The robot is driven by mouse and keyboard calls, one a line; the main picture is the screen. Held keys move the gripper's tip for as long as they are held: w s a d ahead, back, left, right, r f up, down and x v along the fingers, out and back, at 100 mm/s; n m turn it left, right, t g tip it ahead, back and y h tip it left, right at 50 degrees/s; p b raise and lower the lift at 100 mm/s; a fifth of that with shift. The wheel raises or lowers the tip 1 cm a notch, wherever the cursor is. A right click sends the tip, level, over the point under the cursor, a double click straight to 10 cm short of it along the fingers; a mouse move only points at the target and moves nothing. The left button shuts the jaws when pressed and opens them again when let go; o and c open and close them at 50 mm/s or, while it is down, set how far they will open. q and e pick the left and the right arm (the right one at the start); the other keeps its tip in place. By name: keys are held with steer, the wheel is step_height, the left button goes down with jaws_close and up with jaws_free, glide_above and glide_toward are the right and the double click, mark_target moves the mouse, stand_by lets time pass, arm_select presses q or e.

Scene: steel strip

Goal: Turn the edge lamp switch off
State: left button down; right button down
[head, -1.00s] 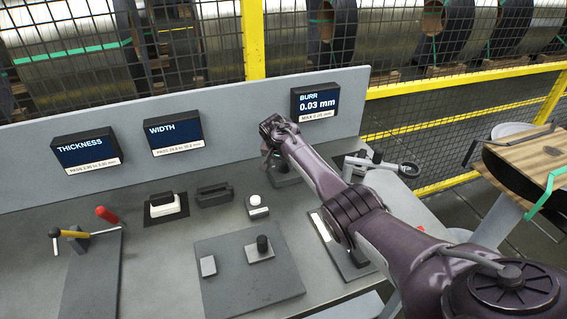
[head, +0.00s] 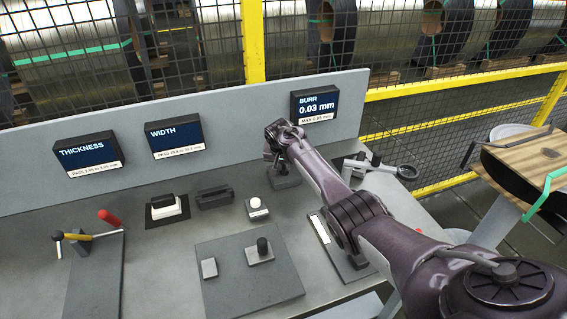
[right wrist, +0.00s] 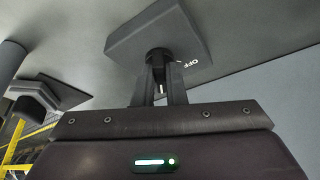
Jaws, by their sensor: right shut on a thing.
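The edge lamp switch (head: 286,180) is a dark grey block on the bench below the BURR display. In the right wrist view its base (right wrist: 150,30) carries a white OFF mark beside a short dark round knob or lever (right wrist: 158,56). My right gripper (head: 272,158) reaches down to the switch from above. In the right wrist view its two fingers (right wrist: 160,76) are shut on the knob. The fingers hide part of the knob, so its exact setting cannot be told. My left gripper is not in view.
The BURR display (head: 314,104) stands just behind the switch.

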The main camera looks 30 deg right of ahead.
steer(key=shift+s+d+r+n+y+p, duration=0.1)
steer(key=shift+n+y+p, duration=0.3)
steer(key=shift+n, duration=0.5)
steer(key=shift+d+n+t+y, duration=0.1)
steer(key=shift+n+t+y, duration=0.2)
steer(key=shift+n, duration=0.7)
steer(key=shift+d+n+y, duration=0.1)
steer(key=shift+n+y, duration=0.2)
steer(key=shift+n, duration=0.6)
steer(key=shift+d+f+n+t+y, duration=0.1)
steer(key=shift+f+n+t+y, duration=0.2)
steer(key=shift+n, duration=0.5)
steer(key=shift+n+y+b, duration=0.4)
steer(key=shift+n+b, duration=0.4)
steer(key=shift+n, duration=0.2)
steer(key=n+b, duration=0.1)
steer(key=b, duration=0.1)
steer(key=n+y+b, duration=0.1)
steer(key=n+b, duration=0.1)
steer(key=shift+d+n+b, duration=0.2)
steer(key=shift+n+b, duration=0.1)
steer(key=shift+r+n+y+b, duration=0.15)
steer(key=shift+n+y+b, duration=0.25)
steer(key=shift+n+b, duration=0.35)
steer(key=shift+g, duration=0.4)
